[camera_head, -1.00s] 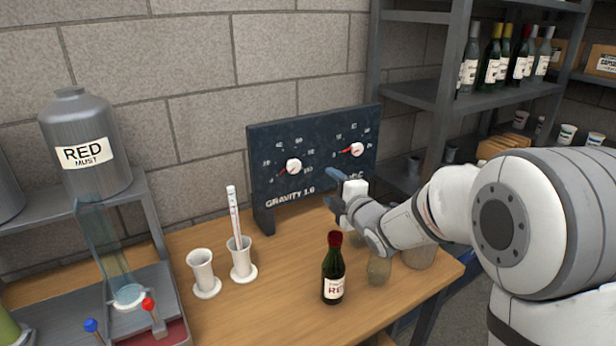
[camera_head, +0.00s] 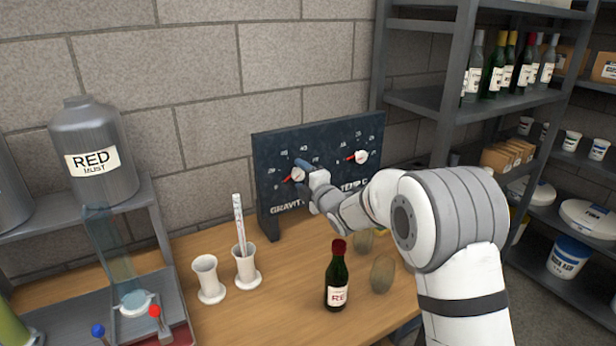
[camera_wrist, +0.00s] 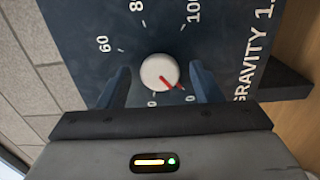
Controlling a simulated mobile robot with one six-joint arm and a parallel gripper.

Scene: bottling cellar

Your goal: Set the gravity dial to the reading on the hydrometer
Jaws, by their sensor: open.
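The gravity dial is a white knob with a red pointer (camera_head: 297,175) on the left of a dark upright panel (camera_head: 265,150). In the wrist view the knob (camera_wrist: 158,71) sits between the two blue fingers of my open gripper (camera_wrist: 160,88), with a visible gap on each side. Its red pointer aims down and right there; the numbers 60, 80 and 100 show around it. In the head view my gripper (camera_head: 308,170) is right at this dial and partly covers it. The hydrometer (camera_head: 239,222) stands in a white cylinder (camera_head: 246,266); its scale is too small to read.
A second dial, marked temp (camera_head: 361,157), is on the panel's right. A red-capped bottle (camera_head: 338,280) and an empty white cylinder (camera_head: 208,280) stand on the wooden bench (camera_head: 285,315). A RED MUST tank (camera_head: 92,150) is at left, shelves (camera_head: 425,99) at right.

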